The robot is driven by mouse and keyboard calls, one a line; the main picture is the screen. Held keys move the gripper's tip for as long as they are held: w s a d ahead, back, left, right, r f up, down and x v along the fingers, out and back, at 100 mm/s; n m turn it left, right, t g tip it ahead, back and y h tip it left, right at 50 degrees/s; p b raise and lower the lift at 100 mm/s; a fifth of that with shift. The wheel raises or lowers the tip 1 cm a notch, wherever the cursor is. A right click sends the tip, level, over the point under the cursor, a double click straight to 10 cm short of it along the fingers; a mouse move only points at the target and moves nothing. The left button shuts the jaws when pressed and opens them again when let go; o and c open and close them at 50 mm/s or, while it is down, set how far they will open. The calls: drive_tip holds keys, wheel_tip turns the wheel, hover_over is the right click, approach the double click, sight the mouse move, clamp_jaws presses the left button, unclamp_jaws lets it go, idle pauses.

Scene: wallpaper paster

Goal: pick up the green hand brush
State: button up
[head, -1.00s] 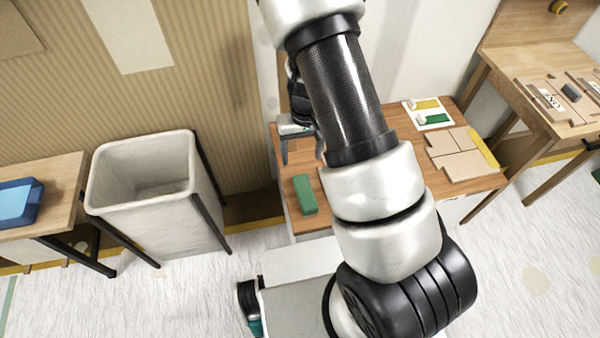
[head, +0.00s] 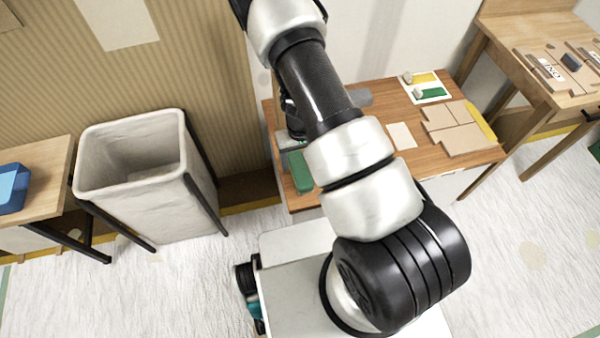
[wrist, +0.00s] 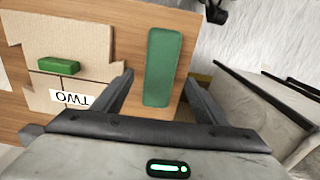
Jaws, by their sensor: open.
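The green hand brush (head: 301,174) is a long, flat green block lying near the left front edge of the wooden table (head: 306,203). In the head view its far end is close to my gripper (head: 291,140), and my arm covers part of this area. In the wrist view the brush (wrist: 162,68) shows between the two spread fingers of my gripper (wrist: 159,77), lengthwise along them. The fingers are open, one to each side, with nothing held. I cannot tell how high they are above the table.
A smaller green block (wrist: 60,67) lies on brown cardboard (wrist: 85,42) marked "TWO". Brown boards (head: 460,137) and a white card (head: 440,82) with green and yellow pieces lie farther right. A pale bin (head: 135,205) stands left of the table.

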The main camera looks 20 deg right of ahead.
sight(300, 168)
wheel_tip(300, 168, down, 5)
drive_tip(key=shift+r+b, duration=0.1)
drive_tip(key=shift+b, duration=0.3)
drive_tip(key=c, duration=1.2)
wheel_tip(300, 168, up, 10)
drive_tip(key=shift+r+p, duration=0.1)
drive_tip(key=shift+p, duration=0.95)
drive_tip(key=shift+c, duration=0.2)
drive_tip(key=o, duration=0.5)
drive_tip(key=c, duration=0.4)
